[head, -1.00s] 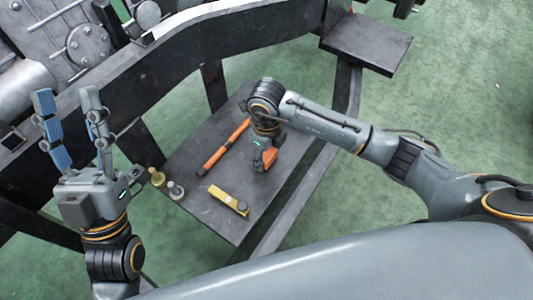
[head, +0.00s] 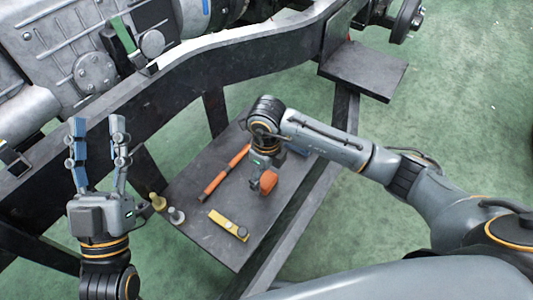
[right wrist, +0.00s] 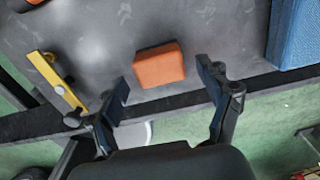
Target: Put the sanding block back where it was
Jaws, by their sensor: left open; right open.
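An orange block (head: 268,182), which looks like the sanding block, lies on the dark metal plate (head: 205,240), near the plate's edge. In the right wrist view the block (right wrist: 159,65) shows in the gap ahead of the two fingers, with space on both sides. My right gripper (right wrist: 167,85) is open and empty above it; in the head view its fingers are mostly hidden by the wrist. My left gripper (head: 97,125) is open and empty, pointing up at the left, away from the plate.
An orange-and-black bar (head: 226,172) and a yellow tool (head: 228,224) lie on the plate. Two small fittings (head: 176,215) stand at its left edge. A blue object (right wrist: 295,35) is right of the block. Frame rails (head: 170,92) run behind.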

